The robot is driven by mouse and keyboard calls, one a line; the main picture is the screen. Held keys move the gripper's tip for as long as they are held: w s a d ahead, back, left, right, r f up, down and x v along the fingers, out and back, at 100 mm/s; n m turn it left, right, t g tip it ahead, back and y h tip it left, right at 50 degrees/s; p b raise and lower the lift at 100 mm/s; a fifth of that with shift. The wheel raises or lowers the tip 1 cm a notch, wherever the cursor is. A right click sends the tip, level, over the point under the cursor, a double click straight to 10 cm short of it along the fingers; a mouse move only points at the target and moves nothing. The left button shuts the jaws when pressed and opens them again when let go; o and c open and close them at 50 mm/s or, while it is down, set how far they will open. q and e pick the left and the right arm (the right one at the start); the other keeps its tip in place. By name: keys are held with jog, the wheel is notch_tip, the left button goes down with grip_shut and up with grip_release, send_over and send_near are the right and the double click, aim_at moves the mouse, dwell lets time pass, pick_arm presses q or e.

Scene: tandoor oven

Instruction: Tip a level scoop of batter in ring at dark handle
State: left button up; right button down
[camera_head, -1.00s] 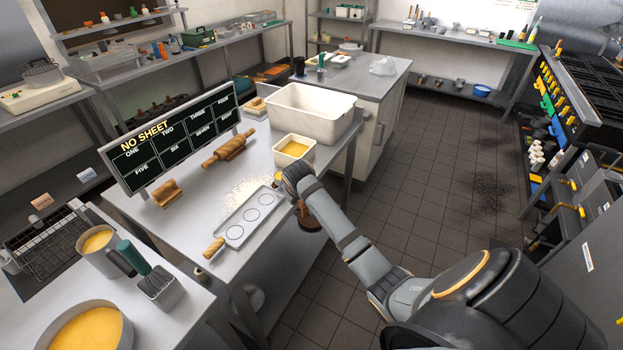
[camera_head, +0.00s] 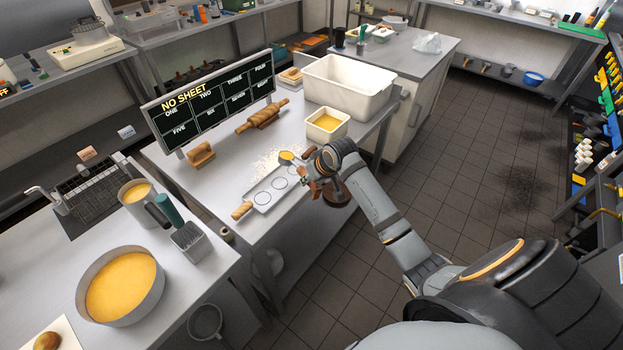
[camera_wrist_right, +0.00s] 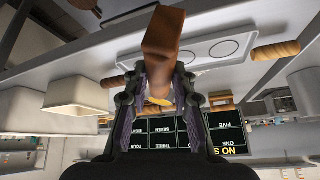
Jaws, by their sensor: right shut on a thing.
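My right gripper (camera_head: 312,170) is shut on the brown handle (camera_wrist_right: 163,42) of a scoop. The light grey tray (camera_head: 259,203) lies on the table with several dark ring outlines; the ring nearest the gripper is close to the scoop and partly covered. A light wooden handle (camera_head: 241,210) is at the tray's near end. The far-end handle is largely hidden by my gripper; a brown end shows in the wrist view (camera_wrist_right: 126,63). My left gripper is out of view.
A square batter tub (camera_head: 328,137) and a large white bin (camera_head: 347,98) stand beyond the gripper. A rolling pin (camera_head: 262,119), wooden block (camera_head: 201,154) and "NO SHEET" board (camera_head: 160,122) are behind the tray. A batter pan (camera_head: 153,305) is at lower left.

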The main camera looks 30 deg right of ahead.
jog(key=shift+d+m+y+b, duration=0.4)
jog(key=shift+d+y+b, duration=0.25)
jog(key=shift+y, duration=0.55)
jog(key=shift+d+r+y+p, duration=0.25)
jog(key=shift+r+y+p, duration=0.1)
jog(key=shift+r+p, duration=0.25)
jog(key=shift+d+r+y+p, duration=0.25)
jog(key=shift+r+y+p, duration=0.15)
jog(key=shift+p, duration=0.2)
